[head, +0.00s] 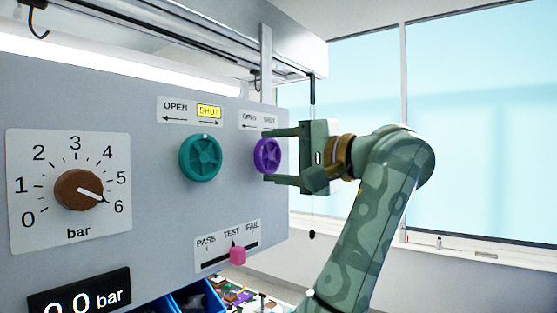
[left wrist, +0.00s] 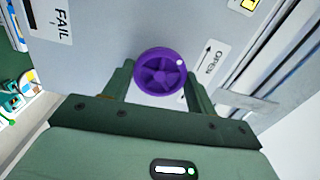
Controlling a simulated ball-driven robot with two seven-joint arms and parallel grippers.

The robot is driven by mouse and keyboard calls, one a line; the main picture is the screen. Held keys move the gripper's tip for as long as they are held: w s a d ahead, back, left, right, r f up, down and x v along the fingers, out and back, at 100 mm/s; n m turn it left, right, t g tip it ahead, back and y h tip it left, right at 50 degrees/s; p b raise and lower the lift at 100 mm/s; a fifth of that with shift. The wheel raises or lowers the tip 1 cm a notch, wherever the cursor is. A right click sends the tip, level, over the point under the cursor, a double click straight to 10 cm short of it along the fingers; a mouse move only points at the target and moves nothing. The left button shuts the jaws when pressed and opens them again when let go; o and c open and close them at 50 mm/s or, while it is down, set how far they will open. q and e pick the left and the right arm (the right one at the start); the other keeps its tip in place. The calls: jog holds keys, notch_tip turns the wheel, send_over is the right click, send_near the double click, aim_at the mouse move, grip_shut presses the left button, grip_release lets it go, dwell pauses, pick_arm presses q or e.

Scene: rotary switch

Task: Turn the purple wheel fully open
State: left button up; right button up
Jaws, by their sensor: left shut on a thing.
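The purple wheel (head: 267,156) is on the right part of the grey panel, below a label reading OPEN and SHUT (head: 261,120). Neither word on that label looks lit. My left gripper (head: 268,154) reaches it from the right, one finger above and one below, shut on its rim. In the left wrist view, the wheel (left wrist: 161,72) sits between the two fingers (left wrist: 160,80). A pale dot on its rim lies at the upper right, towards the OPEN label (left wrist: 213,58). My right gripper is not in view.
A teal wheel (head: 201,157) is left of the purple one, its SHUT label (head: 209,111) yellow. Below is a pink slider (head: 238,255). A brown knob (head: 79,190) points near 6, above a display (head: 80,297) reading 0.0 bar. Blue bins (head: 203,296) stand below.

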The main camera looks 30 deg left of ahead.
pick_arm(q)
jog(key=n, duration=1.3)
jog(key=shift+n, duration=0.4)
jog(key=n, duration=1)
jog(key=shift+p, duration=0.4)
jog(key=o, duration=1)
jog(key=shift+a, duration=0.15)
